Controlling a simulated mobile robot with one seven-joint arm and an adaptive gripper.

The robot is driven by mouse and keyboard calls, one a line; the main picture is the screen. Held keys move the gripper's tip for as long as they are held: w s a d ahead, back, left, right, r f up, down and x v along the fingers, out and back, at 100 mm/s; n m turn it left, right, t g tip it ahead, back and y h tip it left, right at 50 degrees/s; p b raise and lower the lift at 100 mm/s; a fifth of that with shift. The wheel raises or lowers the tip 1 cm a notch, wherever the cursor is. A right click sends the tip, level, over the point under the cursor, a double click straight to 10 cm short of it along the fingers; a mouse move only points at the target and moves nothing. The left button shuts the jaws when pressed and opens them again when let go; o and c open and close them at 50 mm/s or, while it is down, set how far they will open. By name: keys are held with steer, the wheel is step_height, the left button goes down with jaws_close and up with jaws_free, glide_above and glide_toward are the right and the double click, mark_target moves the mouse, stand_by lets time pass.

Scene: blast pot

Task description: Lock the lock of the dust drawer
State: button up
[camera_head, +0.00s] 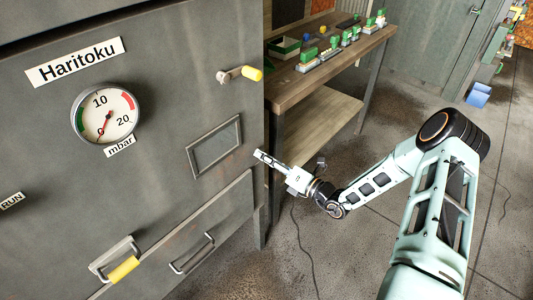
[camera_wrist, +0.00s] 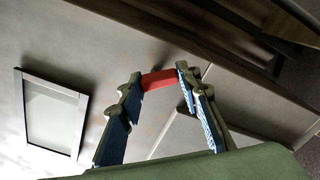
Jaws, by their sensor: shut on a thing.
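The dust drawer (camera_head: 225,215) appears to be the low front panel of the grey cabinet, with a bar handle (camera_head: 192,254). My gripper (camera_head: 260,154) is at the cabinet's right edge, just above that panel's upper right corner. In the wrist view my gripper (camera_wrist: 158,84) has its two blue-padded fingers on either side of a short red piece (camera_wrist: 158,79), and is shut on it. I cannot tell for certain that the red piece is the drawer's lock. Its far side is hidden, and in the head view I cannot make it out.
A pressure gauge (camera_head: 105,112) and a framed panel (camera_head: 215,146) are on the front. A workbench (camera_head: 300,85) stands behind; floor is open right of the cabinet.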

steer(key=shift+s+a+m+p, duration=0.1)
steer(key=shift+m+p, duration=0.6)
steer(key=shift+m, duration=1.15)
steer(key=shift+s+a+m+p, duration=0.1)
steer(key=shift+m+p, duration=0.6)
steer(key=shift+m, duration=1.15)
steer(key=o, duration=1.2)
steer(key=shift+c, duration=0.2)
steer(key=v, duration=1.2)
